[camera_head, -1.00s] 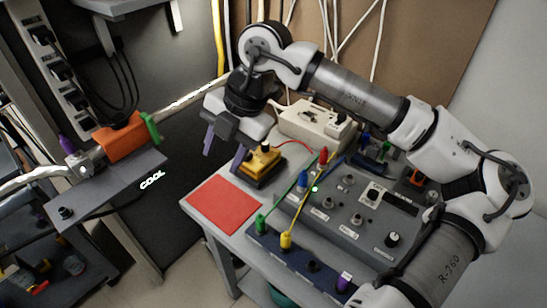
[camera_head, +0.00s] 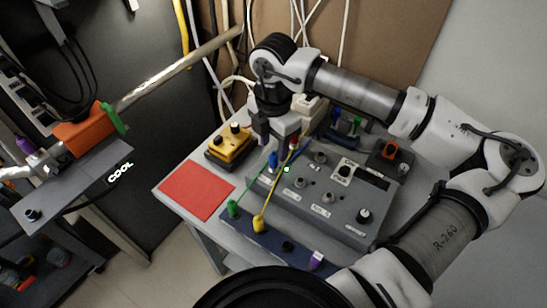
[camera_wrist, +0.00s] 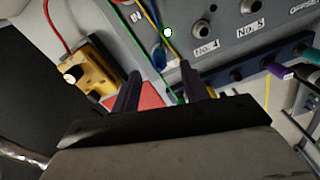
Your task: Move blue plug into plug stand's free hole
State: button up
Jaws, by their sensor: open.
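The blue plug (camera_head: 272,160) stands in the left part of the grey control box (camera_head: 330,205), with a blue cable. In the wrist view the blue plug (camera_wrist: 159,57) appears between the tips of my gripper (camera_wrist: 160,72). My gripper (camera_head: 279,140) is open, above and close to the plug; contact cannot be told. The dark blue plug stand (camera_head: 272,242) lies along the box's front. It holds a green plug (camera_head: 233,208), a yellow plug (camera_head: 259,223) and a purple plug (camera_head: 316,260). A free hole (camera_head: 287,247) lies between yellow and purple.
A yellow box (camera_head: 230,146) with black knobs sits left of my gripper. A red mat (camera_head: 197,190) lies at the table's left front. Green and yellow cables run close beside the blue plug. My forearm passes over the table's right side.

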aim_at(274, 155)
jog(key=shift+f+p, duration=1.05)
jog(key=shift+f, duration=1.55)
grip_shut()
